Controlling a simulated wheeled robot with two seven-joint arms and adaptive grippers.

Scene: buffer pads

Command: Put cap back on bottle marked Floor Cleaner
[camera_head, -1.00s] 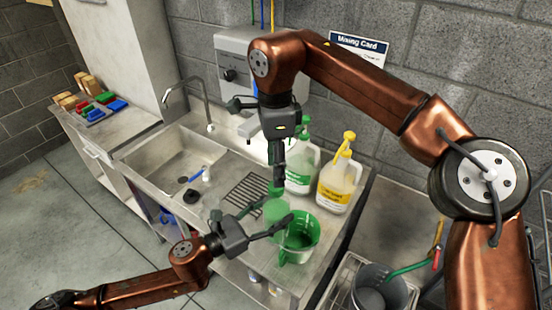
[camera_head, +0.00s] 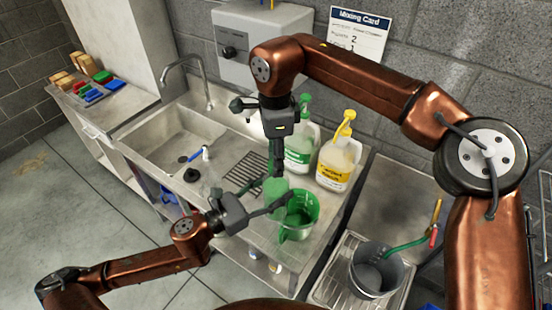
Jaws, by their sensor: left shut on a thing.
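My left gripper (camera_head: 262,197) is shut on a translucent green cup (camera_head: 275,191), held beside the green jug (camera_head: 297,215). My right gripper (camera_head: 278,172) points down just above the cup; its fingers are seen edge-on, so their opening cannot be told. A white bottle with a green pump top (camera_head: 302,146) stands behind, partly hidden by the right gripper. A bottle with a yellow pump top (camera_head: 338,160) stands to its right. The bottle labels are too small to read surely. I cannot make out a separate loose cap.
A sink (camera_head: 178,145) and faucet are at the left. A dark round piece (camera_head: 191,175) and a blue-white brush (camera_head: 194,155) lie near its edge. A wire rack (camera_head: 245,170) is behind my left gripper. A grey bucket (camera_head: 375,270) stands front right. A Mixing Card (camera_head: 357,32) hangs on the wall.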

